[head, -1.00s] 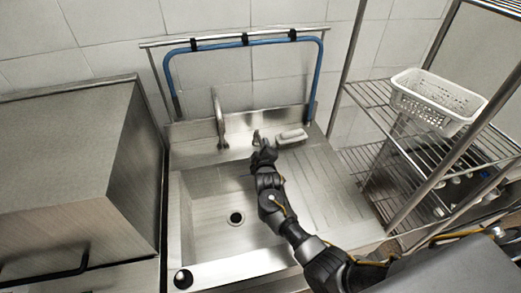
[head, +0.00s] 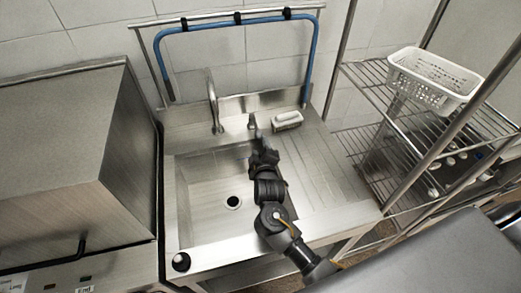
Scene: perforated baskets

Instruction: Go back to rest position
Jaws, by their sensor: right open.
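My right gripper (head: 256,132) is over the back right part of the steel sink (head: 205,190), with its arm coming in from the lower right. It is open, and I see nothing held in it. A pale brush or sponge-like block (head: 287,119) lies on the sink's back ledge, just right of the gripper and apart from it. My left gripper is not in view.
A tap (head: 213,105) stands at the back of the sink, left of the gripper. A blue hose (head: 238,24) hangs on a rail behind. A white perforated basket (head: 432,82) sits on a wire shelf (head: 375,75) at the right. A steel cabinet (head: 75,160) stands at the left.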

